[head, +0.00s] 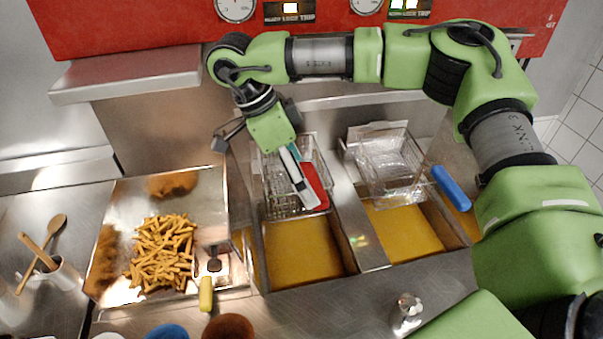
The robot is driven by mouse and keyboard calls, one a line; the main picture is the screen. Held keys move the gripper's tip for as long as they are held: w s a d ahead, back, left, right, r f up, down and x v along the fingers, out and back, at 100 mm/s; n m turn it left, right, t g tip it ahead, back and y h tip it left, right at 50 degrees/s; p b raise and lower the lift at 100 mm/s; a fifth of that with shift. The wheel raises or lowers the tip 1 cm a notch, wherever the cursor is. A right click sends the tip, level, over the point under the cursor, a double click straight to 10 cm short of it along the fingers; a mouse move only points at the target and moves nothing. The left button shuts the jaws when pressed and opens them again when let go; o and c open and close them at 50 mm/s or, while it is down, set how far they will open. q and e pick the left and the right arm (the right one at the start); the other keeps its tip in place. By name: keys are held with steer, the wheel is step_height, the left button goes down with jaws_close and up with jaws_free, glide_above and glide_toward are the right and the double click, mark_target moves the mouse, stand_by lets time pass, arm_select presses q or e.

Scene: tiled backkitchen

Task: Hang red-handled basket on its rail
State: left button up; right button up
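The red-handled basket (282,199) is a wire basket over the back of the left fryer well, above the oil. Its red handle (316,187) points toward the front. My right gripper (299,180) is at the red handle, reaching down from the back, with a pale finger lying along the handle's left side. Its other finger is not clearly visible, so its grip on the handle cannot be told. The rail (360,99) runs along the back of the fryer, partly behind my arm. Whether the basket touches it is unclear. My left gripper is not in view.
A second wire basket (388,165) with a blue handle (451,188) is at the back of the right well. Fries lie in a metal tray (112,215) at left, beside a yellow-handled tool (206,294). A shaker (407,312) stands on the front counter.

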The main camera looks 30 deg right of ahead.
stand_by(0.3)
steer(key=shift+f+b, duration=0.55)
steer(key=shift+f, duration=0.15)
steer(key=o, duration=1.7)
steer(key=v, duration=1.2)
